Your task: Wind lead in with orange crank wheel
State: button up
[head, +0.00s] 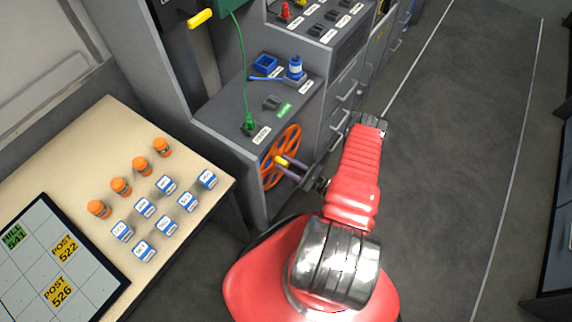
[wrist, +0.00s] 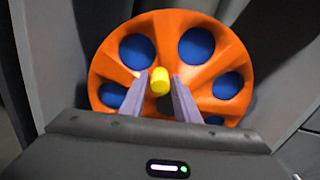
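The orange crank wheel (head: 272,172) is upright on the side of a grey cabinet; it fills the middle of the wrist view (wrist: 215,62), with blue showing through its holes. Its yellow handle (wrist: 159,82) sticks out toward me, near the wheel's centre in the wrist view. My gripper (wrist: 160,76) is open, one finger on each side of the handle, with narrow gaps visible. A thin green lead (head: 242,70) hangs from above to a green plug (head: 249,126) on the cabinet top. Whether the fingertips reach past the handle's end I cannot tell.
A beige table (head: 205,150) at left holds orange-capped bottles (head: 141,164), several blue-and-white blocks (head: 166,185) and a labelled board (head: 60,270). A blue socket and plug (head: 295,70) sit on the cabinet. The floor at right (head: 450,150) is clear.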

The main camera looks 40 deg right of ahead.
grip_shut()
